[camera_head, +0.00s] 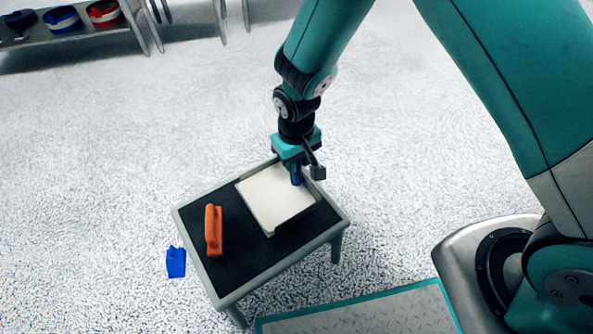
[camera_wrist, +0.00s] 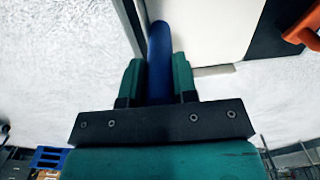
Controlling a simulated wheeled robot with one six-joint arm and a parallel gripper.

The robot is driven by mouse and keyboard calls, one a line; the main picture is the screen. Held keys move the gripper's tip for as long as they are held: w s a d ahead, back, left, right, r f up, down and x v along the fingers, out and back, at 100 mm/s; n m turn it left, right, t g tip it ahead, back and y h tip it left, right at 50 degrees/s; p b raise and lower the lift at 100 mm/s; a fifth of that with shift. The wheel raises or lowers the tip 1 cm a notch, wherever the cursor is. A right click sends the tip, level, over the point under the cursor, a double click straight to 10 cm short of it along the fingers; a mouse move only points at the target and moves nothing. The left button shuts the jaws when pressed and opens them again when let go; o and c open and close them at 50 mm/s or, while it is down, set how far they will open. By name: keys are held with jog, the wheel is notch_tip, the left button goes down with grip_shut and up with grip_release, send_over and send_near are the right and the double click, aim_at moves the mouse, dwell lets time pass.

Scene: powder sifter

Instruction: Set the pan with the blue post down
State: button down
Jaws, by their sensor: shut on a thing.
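The pan (camera_head: 275,197) is a shallow square tray with a white inside, at the right part of a small table in the head view. Its blue post (camera_head: 296,176) stands at the pan's far right side. My gripper (camera_head: 297,165) is above the table, shut on the blue post. In the wrist view the blue post (camera_wrist: 160,60) sits between the two green fingers of my gripper (camera_wrist: 159,82), and part of the pan (camera_wrist: 205,30) shows beside it. I cannot tell whether the pan touches the table top.
The small table (camera_head: 240,277) has a dark top and grey rim. An orange handled tool (camera_head: 214,230) stands on its left part. A blue piece (camera_head: 176,262) lies on the floor left of the table. A shelf (camera_head: 100,33) with blue and red containers stands at the far upper left.

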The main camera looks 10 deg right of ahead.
jog(key=shift+f+b, duration=0.55)
jog(key=shift+f, duration=1.3)
jog(key=shift+f, duration=0.2)
jog(key=c, duration=0.9)
grip_release()
jog(key=shift+r, duration=0.15)
notch_tip(320, 180, up, 13)
jog(key=p, duration=0.4)
jog(key=shift+p, duration=0.3)
jog(key=s+d+r+y, duration=0.1)
jog(key=s+r, duration=0.2)
jog(key=r, duration=0.4)
jog(key=s+d+r+y, duration=0.1)
jog(key=s+d+r, duration=0.15)
jog(key=r, duration=0.45)
jog(key=s+d+r+n+y, duration=0.2)
jog(key=s+d+r, duration=0.1)
jog(key=s+r, duration=0.6)
jog(key=s, duration=0.4)
jog(key=shift+s+r, duration=0.15)
jog(key=shift+r, duration=0.05)
